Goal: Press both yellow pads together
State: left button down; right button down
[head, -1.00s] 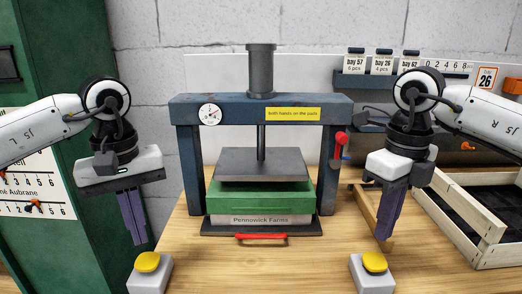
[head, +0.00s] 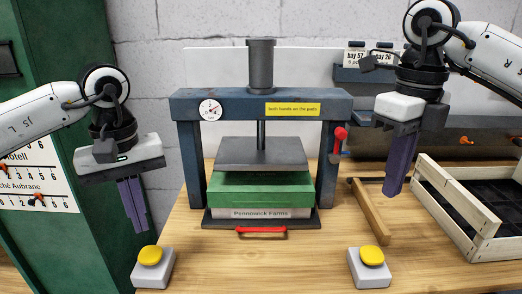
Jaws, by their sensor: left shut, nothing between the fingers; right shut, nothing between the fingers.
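The left yellow pad (head: 150,255) sits on a pale grey block at the table's front left. The right yellow pad (head: 371,256) sits on a similar block at the front right. My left gripper (head: 138,229) is shut and empty, its purple fingers pointing down just above and slightly left of the left pad, apparently apart from it. My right gripper (head: 393,195) is shut and empty, well above and to the right of the right pad. The blue press (head: 188,160) stands between, its grey plate (head: 262,152) over a green crate (head: 260,190) labelled Pennowick Farms.
A yellow sign (head: 292,109) on the press reads "both hands on the pads". A red-knobbed lever (head: 340,134) is on its right side. A wooden bar (head: 371,212) and a slatted crate (head: 453,217) lie right. The table between the pads is clear.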

notch_tip(320, 180, up, 9)
jog(key=p, duration=0.6)
dwell(0.4)
